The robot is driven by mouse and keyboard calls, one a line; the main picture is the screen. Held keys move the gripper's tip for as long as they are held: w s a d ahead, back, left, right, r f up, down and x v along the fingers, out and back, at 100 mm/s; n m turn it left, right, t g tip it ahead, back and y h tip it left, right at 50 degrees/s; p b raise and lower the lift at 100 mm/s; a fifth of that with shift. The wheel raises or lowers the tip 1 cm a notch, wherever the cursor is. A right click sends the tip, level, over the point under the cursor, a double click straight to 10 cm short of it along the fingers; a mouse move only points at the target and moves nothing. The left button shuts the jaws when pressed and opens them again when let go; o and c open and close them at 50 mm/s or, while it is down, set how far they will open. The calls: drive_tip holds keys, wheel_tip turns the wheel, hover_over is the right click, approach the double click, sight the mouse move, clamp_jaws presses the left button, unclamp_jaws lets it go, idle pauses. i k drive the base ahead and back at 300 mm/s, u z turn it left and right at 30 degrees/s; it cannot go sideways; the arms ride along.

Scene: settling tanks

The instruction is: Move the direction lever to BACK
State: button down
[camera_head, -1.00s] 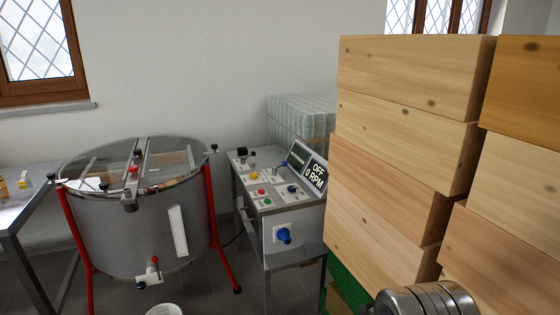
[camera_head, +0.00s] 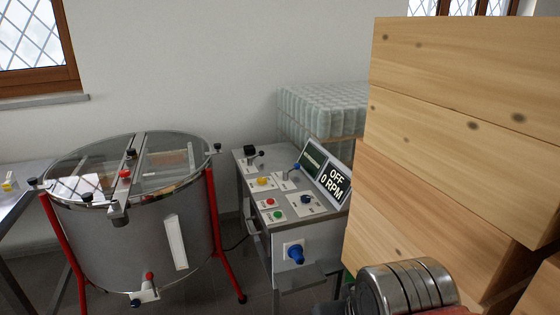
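A control console (camera_head: 278,235) stands right of the steel tank. The display (camera_head: 337,185) reads OFF, 0 RPM. My gripper's fingers do not show; a ribbed metal part, probably of my arm, is at the bottom right, apart from the console.
A steel tank (camera_head: 120,240) with a clear lid and red legs stands at left. Stacked wooden boxes (camera_head: 455,120) fill the right side, close to the console. Wrapped jars (camera_head: 322,108) stand behind it. Some grey floor shows between tank and console.

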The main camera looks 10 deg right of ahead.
sight(296, 166)
drive_tip(key=u, duration=0.2)
drive_tip(key=i, duration=0.75)
drive_tip(key=u, duration=0.65)
drive_tip(key=i, duration=0.7)
drive_tip(key=u, duration=0.6)
drive_tip(key=i, duration=0.6)
drive_tip(key=u, duration=0.3)
